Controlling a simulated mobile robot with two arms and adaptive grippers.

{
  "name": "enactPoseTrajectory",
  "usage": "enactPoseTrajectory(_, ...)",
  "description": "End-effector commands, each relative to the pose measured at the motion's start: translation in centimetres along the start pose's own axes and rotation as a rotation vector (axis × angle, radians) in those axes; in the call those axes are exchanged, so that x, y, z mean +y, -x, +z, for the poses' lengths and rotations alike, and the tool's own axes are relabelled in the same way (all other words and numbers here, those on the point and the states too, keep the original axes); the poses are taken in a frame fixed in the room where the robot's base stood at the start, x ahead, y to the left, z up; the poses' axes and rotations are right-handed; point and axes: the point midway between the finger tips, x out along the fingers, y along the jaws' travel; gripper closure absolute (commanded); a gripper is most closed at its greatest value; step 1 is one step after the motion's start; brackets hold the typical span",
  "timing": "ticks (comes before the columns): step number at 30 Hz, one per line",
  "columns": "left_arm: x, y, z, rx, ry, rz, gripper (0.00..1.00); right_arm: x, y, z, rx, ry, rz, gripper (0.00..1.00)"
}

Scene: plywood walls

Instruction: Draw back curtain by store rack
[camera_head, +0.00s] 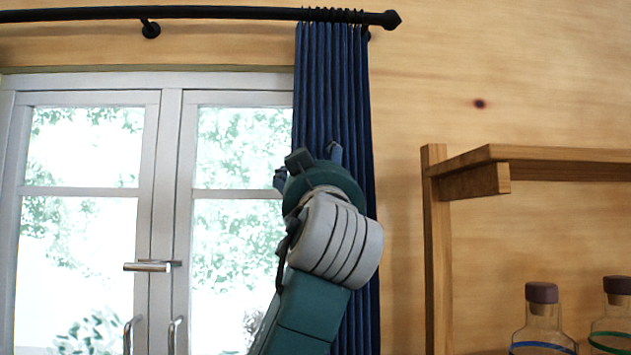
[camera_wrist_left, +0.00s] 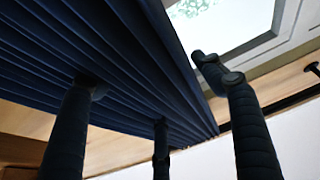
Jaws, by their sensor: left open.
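The dark blue curtain (camera_head: 333,95) hangs in a narrow gathered bunch at the right end of the black rod (camera_head: 215,13), beside the right window pane. My left gripper (camera_head: 308,163) is raised in front of the curtain, fingers pointing up and apart. In the left wrist view the pleated curtain (camera_wrist_left: 130,55) fills the upper left. There the gripper (camera_wrist_left: 148,90) is open: two fingers overlap the curtain and the third stands just past its edge, over the window side. I cannot tell whether any finger touches the cloth. My right gripper is out of view.
The wooden store rack (camera_head: 437,250) stands to the right, with a bare upper shelf (camera_head: 560,155). Two corked glass bottles (camera_head: 541,322) (camera_head: 612,315) are lower down. The white-framed window doors (camera_head: 172,200) with handles are left. Plain plywood wall lies between curtain and rack.

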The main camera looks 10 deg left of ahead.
Motion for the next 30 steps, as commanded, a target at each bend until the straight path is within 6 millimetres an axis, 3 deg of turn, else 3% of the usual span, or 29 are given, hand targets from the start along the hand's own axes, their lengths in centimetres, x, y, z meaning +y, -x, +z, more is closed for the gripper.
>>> enactPoseTrajectory(15,0.1,9.8,0.1,-0.001,0.002,0.002,0.31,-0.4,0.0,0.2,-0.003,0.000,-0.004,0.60)
enactPoseTrajectory(21,0.0,11.2,0.1,-0.002,0.000,0.001,0.31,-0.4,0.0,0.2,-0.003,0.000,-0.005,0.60)
enactPoseTrajectory(30,0.0,11.3,0.1,-0.002,0.000,0.000,0.31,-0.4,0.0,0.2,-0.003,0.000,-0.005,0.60)
